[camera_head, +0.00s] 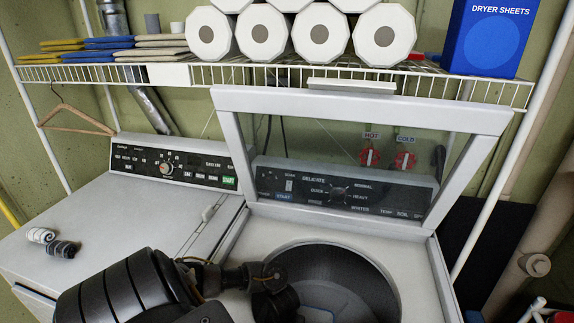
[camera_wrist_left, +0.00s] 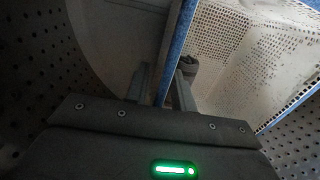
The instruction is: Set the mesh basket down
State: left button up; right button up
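The mesh basket (camera_wrist_left: 218,40) shows in the left wrist view as pale perforated walls with a blue rim, inside the dark perforated drum. My left gripper (camera_wrist_left: 162,75) points into the drum. Its two fingers stand close together on either side of the blue rim and appear shut on it. A small dark item (camera_wrist_left: 189,67) lies in the basket beyond the fingers. In the head view my left arm reaches into the open washer (camera_head: 412,300), and my left gripper (camera_head: 275,305) is mostly hidden by its own wrist. The basket's base is hidden. My right gripper is not in view.
The washer's glass lid (camera_head: 355,140) stands open behind the drum opening. A closed white machine (camera_head: 110,225) on the left has two rolled socks (camera_head: 53,242) on its top. A wire shelf (camera_head: 240,75) above holds paper rolls (camera_head: 260,35), folded cloths and dryer sheets (camera_head: 492,35).

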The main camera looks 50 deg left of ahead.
pick_arm(q)
jog(key=shift+r, duration=0.1)
jog(key=shift+r, duration=0.25)
notch_tip(320, 180, up, 12)
jog(key=p, duration=0.3)
jog(key=shift+s+a+f, duration=0.2)
jog(key=shift+a, duration=0.05)
